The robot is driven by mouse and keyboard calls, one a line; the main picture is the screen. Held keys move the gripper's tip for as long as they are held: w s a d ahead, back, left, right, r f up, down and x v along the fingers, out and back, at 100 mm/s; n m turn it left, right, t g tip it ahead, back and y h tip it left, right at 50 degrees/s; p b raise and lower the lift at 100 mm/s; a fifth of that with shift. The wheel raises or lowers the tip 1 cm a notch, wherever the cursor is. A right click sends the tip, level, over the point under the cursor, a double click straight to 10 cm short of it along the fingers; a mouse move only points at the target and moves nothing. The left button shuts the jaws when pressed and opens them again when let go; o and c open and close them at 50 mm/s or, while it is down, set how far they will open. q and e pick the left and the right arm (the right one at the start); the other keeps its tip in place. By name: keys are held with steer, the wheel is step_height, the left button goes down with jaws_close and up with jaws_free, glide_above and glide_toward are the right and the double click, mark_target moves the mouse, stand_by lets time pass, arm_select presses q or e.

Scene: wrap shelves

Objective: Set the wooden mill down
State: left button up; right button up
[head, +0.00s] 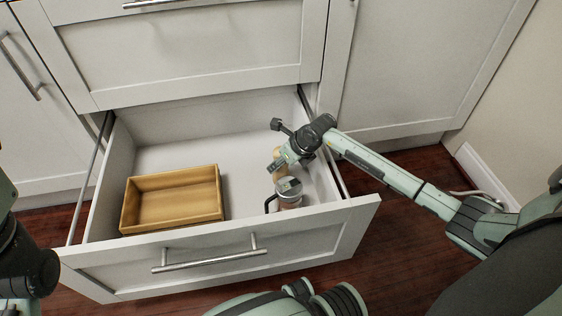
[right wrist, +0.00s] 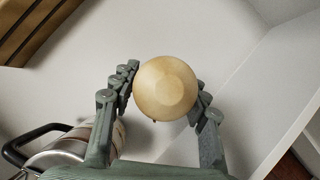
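The pale wooden mill (head: 277,154) is inside the open drawer, at its right side, partly hidden by my right gripper (head: 279,163). In the right wrist view the mill's round top (right wrist: 165,88) sits between the two fingers of my right gripper (right wrist: 165,92), with a finger against each side. The mill looks upright. I cannot tell whether its base touches the drawer floor. Of my left arm only a dark part shows at the left edge of the head view, and its gripper is out of view.
The white drawer (head: 210,262) is pulled out. A wooden box (head: 172,218) stands in its left part. A metal mug with a black handle (head: 289,196) stands just in front of the mill, and it also shows in the right wrist view (right wrist: 70,150). Drawer floor behind the box is clear.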

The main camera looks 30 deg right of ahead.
steer(key=shift+o, duration=1.1)
